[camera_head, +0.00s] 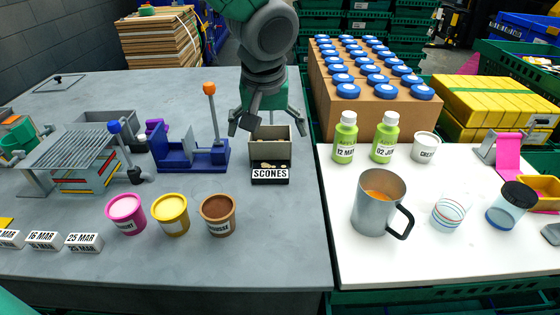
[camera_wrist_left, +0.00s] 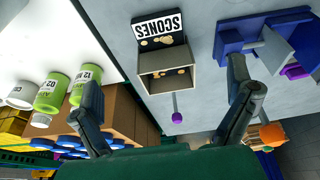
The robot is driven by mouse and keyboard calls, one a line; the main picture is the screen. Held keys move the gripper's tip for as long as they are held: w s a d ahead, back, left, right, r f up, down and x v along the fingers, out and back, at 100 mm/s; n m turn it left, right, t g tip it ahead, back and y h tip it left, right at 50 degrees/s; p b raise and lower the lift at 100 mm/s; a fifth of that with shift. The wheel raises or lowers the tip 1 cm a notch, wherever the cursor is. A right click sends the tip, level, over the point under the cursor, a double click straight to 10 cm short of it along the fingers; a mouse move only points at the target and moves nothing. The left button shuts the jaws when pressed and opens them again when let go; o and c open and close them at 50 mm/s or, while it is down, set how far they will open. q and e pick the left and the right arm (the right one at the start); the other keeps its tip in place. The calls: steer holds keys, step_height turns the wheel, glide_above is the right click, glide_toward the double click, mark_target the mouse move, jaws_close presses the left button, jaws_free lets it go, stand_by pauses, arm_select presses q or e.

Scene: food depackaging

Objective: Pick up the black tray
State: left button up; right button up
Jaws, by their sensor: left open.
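A few pale pieces lie inside. The box also shows in the left wrist view (camera_wrist_left: 155,84), with a purple-tipped stick (camera_wrist_left: 177,116) at its far side. My left gripper (camera_head: 268,124) is open and empty, pointing down above the rear of the box, its fingers spread wider than the box. In the left wrist view the fingers (camera_wrist_left: 166,78) flank the box without visible contact.
A blue stand with an orange knob (camera_head: 190,155) is close left of the box. Pink, yellow and brown tubs (camera_head: 218,228) stand in front. Right, across the table edge, are green bottles (camera_head: 345,143), a steel mug (camera_head: 372,208) and cartons with blue lids (camera_head: 370,118).

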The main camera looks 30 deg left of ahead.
arm_select(q)
steer(key=b, duration=0.1)
glide_above(271, 170)
steer(key=s, duration=0.1)
step_height(271, 170, down, 7)
steer(key=shift+s+d+f, duration=0.1)
steer(key=shift+s+f, duration=0.05)
steer(key=shift+f, duration=0.05)
steer(key=x, duration=0.5)
steer(key=shift+s+d+f+b, duration=0.2)
steer(key=shift+d+f+b, duration=0.05)
steer(key=shift+b, duration=0.15)
steer(key=shift+w+a+f, duration=0.1)
steer(key=shift+w+f, duration=0.05)
steer(key=shift+f, duration=0.25)
steer(key=shift+r, duration=0.1)
steer(key=c, duration=1.3)
